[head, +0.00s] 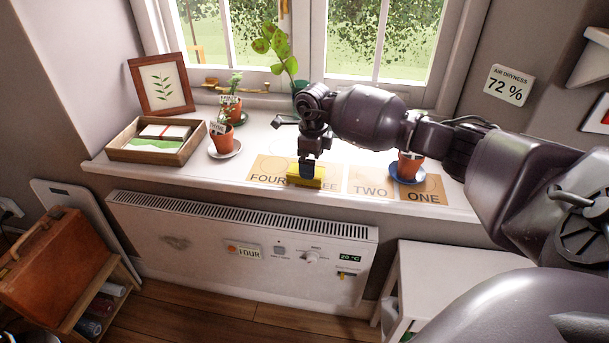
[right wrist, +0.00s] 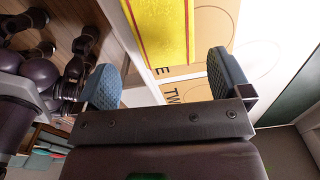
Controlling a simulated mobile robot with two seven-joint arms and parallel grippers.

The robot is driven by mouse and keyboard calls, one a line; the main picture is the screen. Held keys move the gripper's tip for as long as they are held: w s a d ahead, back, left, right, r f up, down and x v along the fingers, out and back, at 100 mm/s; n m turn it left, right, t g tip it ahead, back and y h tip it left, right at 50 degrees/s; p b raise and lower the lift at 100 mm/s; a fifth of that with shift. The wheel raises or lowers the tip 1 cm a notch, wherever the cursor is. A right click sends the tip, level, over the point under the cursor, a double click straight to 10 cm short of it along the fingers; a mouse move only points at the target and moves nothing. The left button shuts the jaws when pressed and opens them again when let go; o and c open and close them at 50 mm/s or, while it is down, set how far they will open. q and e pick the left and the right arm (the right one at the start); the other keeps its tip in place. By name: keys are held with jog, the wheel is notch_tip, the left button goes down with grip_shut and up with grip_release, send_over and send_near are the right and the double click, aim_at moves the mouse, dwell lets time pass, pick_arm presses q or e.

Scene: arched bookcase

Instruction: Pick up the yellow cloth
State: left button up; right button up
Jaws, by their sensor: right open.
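The yellow cloth (head: 307,179) lies on the windowsill over the "FOUR" and "THREE" labels, near the front edge. It also shows in the right wrist view (right wrist: 161,32), yellow with red stripes, ahead of the gap between my fingertips. My right gripper (head: 307,168) reaches in from the right and points down just above or at the cloth; the head view does not show whether it touches. In the right wrist view its blue fingers are wide apart with nothing between them. My left gripper is not in view.
A potted plant on a blue saucer (head: 406,178) stands right of the cloth, partly behind my arm. More potted plants (head: 224,138), a wooden tray (head: 150,154) and a framed leaf picture (head: 160,85) are at left. A white heater (head: 210,236) is below the sill (head: 200,176).

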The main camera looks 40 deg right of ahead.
jog(key=f, duration=0.3)
jog(key=f+b, duration=0.1)
jog(key=shift+w+d+f, duration=0.15)
jog(key=shift+w+f, duration=0.15)
jog(key=shift+f, duration=0.3)
jog(key=shift+r, duration=0.15)
jog(key=c, duration=1)
jog(key=shift+r, duration=0.1)
jog(key=shift+r+p, duration=1.6)
jog(key=shift+r, duration=8.3)
